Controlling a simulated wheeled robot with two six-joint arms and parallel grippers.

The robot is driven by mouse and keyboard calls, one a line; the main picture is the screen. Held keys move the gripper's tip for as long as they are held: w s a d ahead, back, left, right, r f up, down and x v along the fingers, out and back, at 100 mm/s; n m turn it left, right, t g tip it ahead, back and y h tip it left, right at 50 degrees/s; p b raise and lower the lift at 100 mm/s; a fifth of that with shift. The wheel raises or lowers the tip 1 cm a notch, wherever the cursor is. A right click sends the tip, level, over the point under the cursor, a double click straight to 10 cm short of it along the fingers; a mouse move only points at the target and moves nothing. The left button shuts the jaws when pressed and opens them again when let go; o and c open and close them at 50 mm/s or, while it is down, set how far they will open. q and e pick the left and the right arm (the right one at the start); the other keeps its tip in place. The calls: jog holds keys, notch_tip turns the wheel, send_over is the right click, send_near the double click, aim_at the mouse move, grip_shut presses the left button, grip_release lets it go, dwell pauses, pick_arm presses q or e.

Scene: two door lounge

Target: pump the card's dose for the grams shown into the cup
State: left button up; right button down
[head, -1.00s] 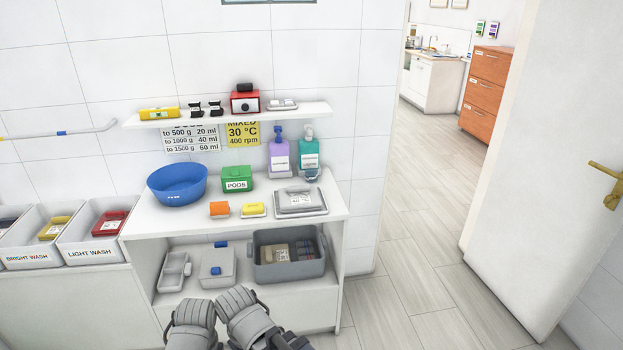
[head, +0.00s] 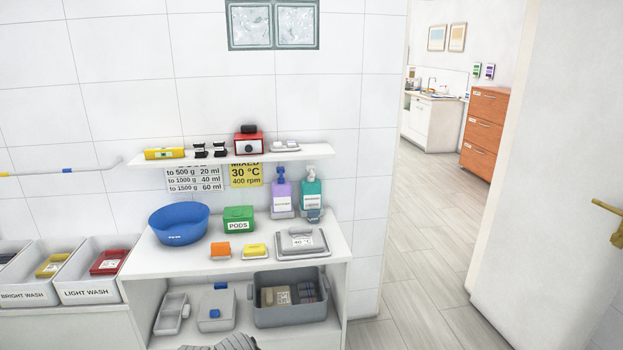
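The dose card (head: 194,179) hangs on the wall below the shelf and reads to 500 g 20 ml, to 1000 g 40 ml, to 1500 g 60 ml. A purple pump bottle (head: 282,202) and a teal pump bottle (head: 312,193) stand at the counter's back right; their labels are too small to read. A small greyish cup-like thing (head: 314,214) is in front of the teal bottle. A flat grey device (head: 303,243) has a pale panel that seems to read 40 °C; I cannot make out grams.
A blue bowl (head: 179,224), green PODS box (head: 239,219), orange block (head: 220,250) and yellow block (head: 255,251) stand on the counter. A grey bin (head: 290,313) sits below. Wash bins (head: 88,291) stand at left. Open floor (head: 420,250) lies right.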

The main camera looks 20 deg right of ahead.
pick_arm(q)
grip_shut()
dwell(1.1)
